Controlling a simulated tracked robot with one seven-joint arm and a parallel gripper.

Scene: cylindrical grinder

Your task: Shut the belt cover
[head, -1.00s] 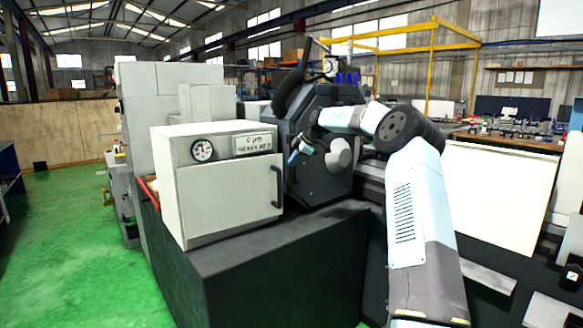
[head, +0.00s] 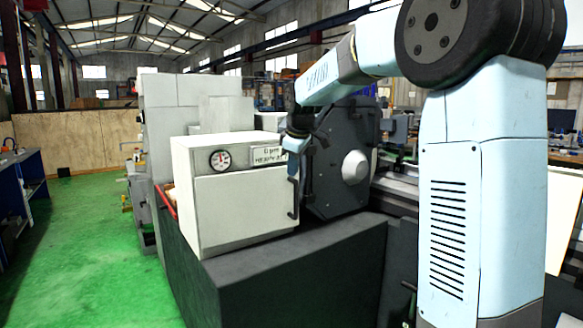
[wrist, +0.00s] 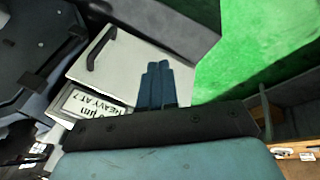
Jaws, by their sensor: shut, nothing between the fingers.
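No part is marked as the belt cover; the dark many-sided guard (head: 345,165) with a grey round hub may be it, and I cannot tell how far it stands open. It also shows at the left of the wrist view (wrist: 35,50). My gripper (head: 292,178) is shut and empty. In the head view it points down before the right edge of the white box's front, near its black handle (head: 293,205). In the wrist view the fingers (wrist: 157,68) are together, over or near the box's pale door. I cannot tell whether they touch it.
The white box (head: 237,210) has a round gauge and a label. It stands on a black base (head: 290,275). The green floor (head: 80,240) on the left is open. Grinder bed parts lie behind my arm on the right.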

